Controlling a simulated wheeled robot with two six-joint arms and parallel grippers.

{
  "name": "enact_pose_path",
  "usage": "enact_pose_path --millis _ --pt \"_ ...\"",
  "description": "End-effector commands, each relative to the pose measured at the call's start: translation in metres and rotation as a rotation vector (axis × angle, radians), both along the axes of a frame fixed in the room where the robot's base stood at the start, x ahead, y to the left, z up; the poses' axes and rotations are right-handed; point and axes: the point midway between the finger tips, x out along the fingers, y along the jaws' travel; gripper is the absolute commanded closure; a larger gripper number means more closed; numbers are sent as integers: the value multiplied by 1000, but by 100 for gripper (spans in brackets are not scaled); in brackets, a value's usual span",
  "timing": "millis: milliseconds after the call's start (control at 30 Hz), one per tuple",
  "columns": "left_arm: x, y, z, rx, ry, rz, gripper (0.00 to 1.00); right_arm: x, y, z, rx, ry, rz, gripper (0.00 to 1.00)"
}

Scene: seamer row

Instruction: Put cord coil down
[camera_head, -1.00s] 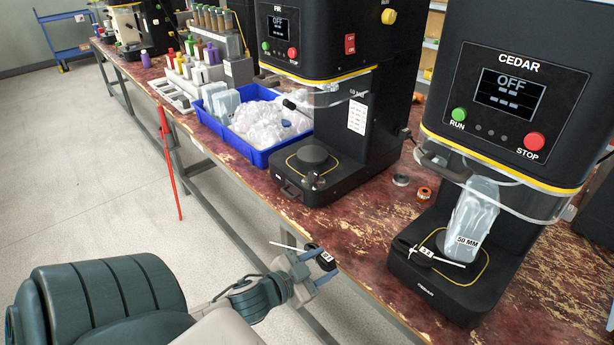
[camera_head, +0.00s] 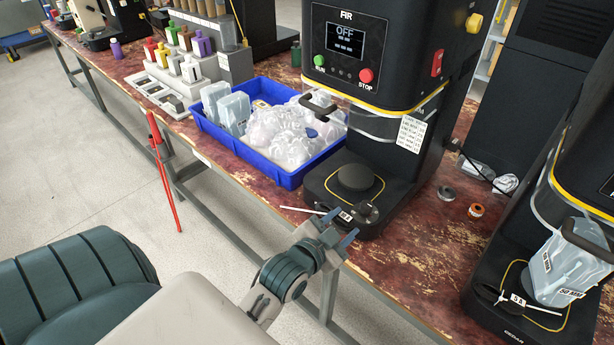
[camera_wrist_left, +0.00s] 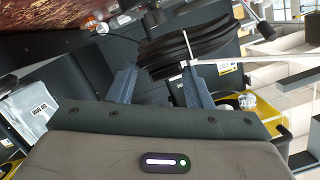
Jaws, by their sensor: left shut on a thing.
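The cord coil (camera_head: 331,212) is black, with a white tie sticking out to the left and a small white label. My left gripper (camera_head: 338,228) is shut on it, at the front left edge of the FIR machine's base (camera_head: 318,193). In the left wrist view the coil (camera_wrist_left: 185,42) shows as black loops with the white tie, at the tips of the left gripper (camera_wrist_left: 158,78). I cannot tell whether it touches the base. Another black coil with a white tie and label (camera_head: 518,299) lies on the right machine's base. My right gripper is not in view.
A blue bin (camera_head: 240,150) of clear bags stands left of the FIR machine. A grey roll (camera_head: 446,193) and an orange roll (camera_head: 476,210) lie on the worn red bench (camera_head: 410,245) to its right. The FIR machine's round plate (camera_head: 355,178) is bare.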

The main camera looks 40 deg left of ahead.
Motion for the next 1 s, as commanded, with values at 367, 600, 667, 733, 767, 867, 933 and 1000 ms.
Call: enact_pose_path --millis 367,600,667,733,767,867,933,1000 --pt "48 50 -1 12 -1 -3 96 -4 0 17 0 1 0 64" --pt "87 94 -8 5 0 -1 97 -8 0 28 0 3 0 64" --pt "94 101 -10 4 -1 0 97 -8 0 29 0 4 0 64" --pt "99 106 -12 3 0 -1 97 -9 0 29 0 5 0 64" --pt "100 108 -12 3 0 -1 97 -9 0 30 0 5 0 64" --pt "105 113 -13 3 -1 -1 97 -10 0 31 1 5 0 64" --pt "109 118 -16 2 2 0 97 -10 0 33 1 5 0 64" --pt "108 117 -30 -2 4 1 97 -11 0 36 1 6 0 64"
